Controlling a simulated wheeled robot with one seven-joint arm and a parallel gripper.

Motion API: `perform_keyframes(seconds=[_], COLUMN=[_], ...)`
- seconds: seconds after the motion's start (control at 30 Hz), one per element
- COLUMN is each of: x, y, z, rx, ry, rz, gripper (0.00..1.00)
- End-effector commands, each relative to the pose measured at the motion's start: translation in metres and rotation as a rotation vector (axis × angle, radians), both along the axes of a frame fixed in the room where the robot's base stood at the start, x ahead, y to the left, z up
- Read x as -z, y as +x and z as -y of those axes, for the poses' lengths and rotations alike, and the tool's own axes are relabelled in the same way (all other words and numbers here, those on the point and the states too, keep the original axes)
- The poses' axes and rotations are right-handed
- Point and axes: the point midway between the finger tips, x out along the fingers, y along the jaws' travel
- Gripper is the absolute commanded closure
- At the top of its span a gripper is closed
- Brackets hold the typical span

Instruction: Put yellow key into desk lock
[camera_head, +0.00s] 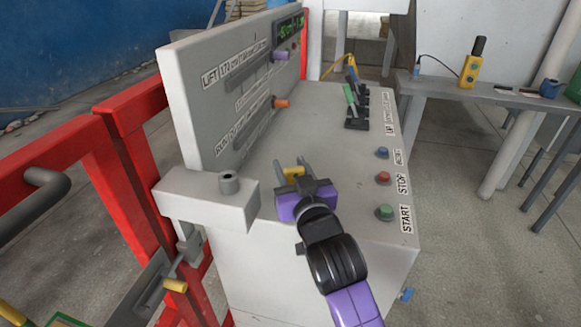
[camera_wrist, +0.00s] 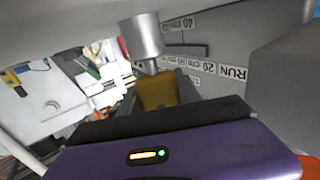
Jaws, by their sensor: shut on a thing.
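My gripper (camera_head: 292,170) is shut on the yellow key (camera_head: 293,172), low over the near left part of the desk top. In the wrist view, which is upside down, the yellow key head (camera_wrist: 157,92) sits between my fingers. A narrow metal part joins it to a grey metal cylinder (camera_wrist: 143,36), apparently the desk lock, in line with the key. I cannot tell how deep the key is in it.
A grey box with a short cylinder (camera_head: 229,182) stands left of my gripper. The upright panel (camera_head: 195,95) rises behind it. Red, green and blue buttons (camera_head: 383,178) lie right; levers (camera_head: 355,105) stand farther back. Another yellow piece (camera_head: 175,286) is on the red gate's latch.

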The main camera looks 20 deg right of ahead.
Motion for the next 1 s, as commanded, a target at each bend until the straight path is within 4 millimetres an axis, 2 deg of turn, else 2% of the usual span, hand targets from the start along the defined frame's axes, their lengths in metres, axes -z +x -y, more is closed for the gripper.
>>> perform_keyframes(seconds=[0.47, 0.5, 0.6, 0.87, 1.0], x=[0.0117, 0.0104, 0.0103, 0.0105, 0.0117], y=[0.0000, 0.0000, 0.0000, -0.0001, -0.0073], z=[0.0000, 0.0000, 0.0000, 0.0000, -0.0009], rx=[0.000, 0.000, 0.000, 0.000, 0.000], ry=[0.000, 0.000, 0.000, 0.000, -0.001], rz=[0.000, 0.000, 0.000, 0.000, -0.001], gripper=[1.00, 0.53, 0.35, 0.35, 0.35])
